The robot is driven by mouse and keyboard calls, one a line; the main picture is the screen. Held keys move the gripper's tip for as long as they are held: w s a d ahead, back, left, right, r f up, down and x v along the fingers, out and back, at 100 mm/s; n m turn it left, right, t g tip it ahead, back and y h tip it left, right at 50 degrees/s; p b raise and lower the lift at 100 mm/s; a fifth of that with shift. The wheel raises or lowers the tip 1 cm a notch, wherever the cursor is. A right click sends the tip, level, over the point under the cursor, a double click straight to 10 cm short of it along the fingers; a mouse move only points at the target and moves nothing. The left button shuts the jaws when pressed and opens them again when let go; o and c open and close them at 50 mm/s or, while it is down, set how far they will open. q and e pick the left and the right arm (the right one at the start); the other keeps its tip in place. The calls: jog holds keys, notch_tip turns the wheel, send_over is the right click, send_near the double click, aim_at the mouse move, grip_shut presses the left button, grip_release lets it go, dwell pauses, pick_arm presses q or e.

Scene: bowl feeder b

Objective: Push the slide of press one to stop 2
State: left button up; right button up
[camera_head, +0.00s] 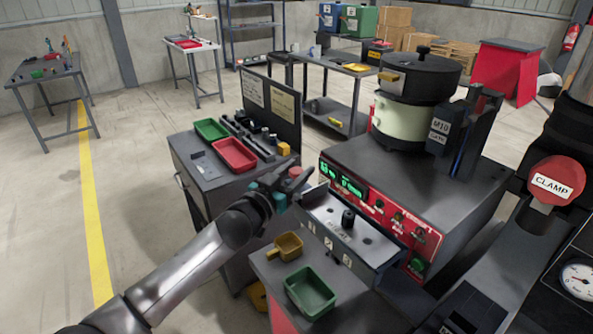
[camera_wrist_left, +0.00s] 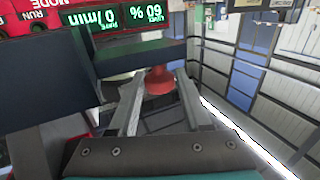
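My left gripper (camera_head: 304,185) is at the left end of a grey block (camera_head: 375,244) with a black knob (camera_head: 348,218) on its top. Number plates (camera_head: 328,243) run along the block's front; their digits are hard to read. A red knob (camera_head: 295,172) shows just behind the gripper. In the left wrist view my left gripper (camera_wrist_left: 158,88) has its fingers apart, with a red knob (camera_wrist_left: 158,81) showing between or just beyond the tips; I cannot tell whether they touch it. I cannot tell for sure which part is press one's slide. My right gripper does not show.
A feeder with a red panel (camera_head: 405,225) and pale bowl (camera_head: 402,120) stands behind the block. A green tray (camera_head: 311,292) and yellow scoop (camera_head: 287,246) lie in front. A red CLAMP knob (camera_head: 556,181) is at right. A cabinet with red tray (camera_head: 234,154) stands at left.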

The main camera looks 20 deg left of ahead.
pick_arm(q)
grip_shut()
dwell(1.0)
